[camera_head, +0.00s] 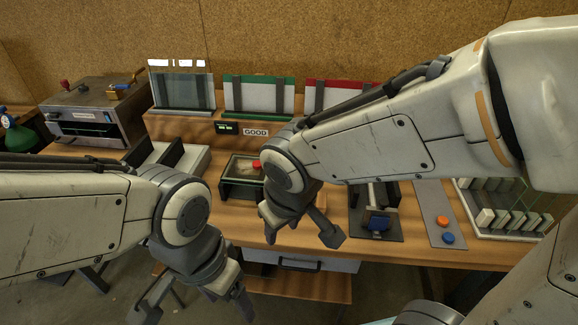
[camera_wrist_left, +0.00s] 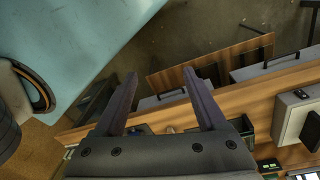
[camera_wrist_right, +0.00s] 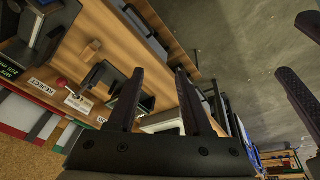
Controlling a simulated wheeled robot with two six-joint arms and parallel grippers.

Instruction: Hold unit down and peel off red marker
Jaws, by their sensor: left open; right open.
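The unit (camera_head: 240,189), a dark low frame with a glassy top, sits on the wooden bench in the middle of the head view. The red marker (camera_head: 257,164) is on its top, near the right back corner. My right forearm and wrist cover the unit's right side. My right gripper (camera_head: 301,234) is open and empty, in front and to the right of the unit. My left gripper (camera_head: 196,304) is open and empty, low in front of the bench edge and apart from the unit.
A GOOD sign (camera_head: 256,132) and upright racks with glass (camera_head: 183,90), green and red panels stand behind. A metal machine (camera_head: 98,112) is at left. A blue-handled fixture (camera_head: 378,222), orange and blue buttons (camera_head: 443,222) and a slotted rack (camera_head: 508,221) are at right.

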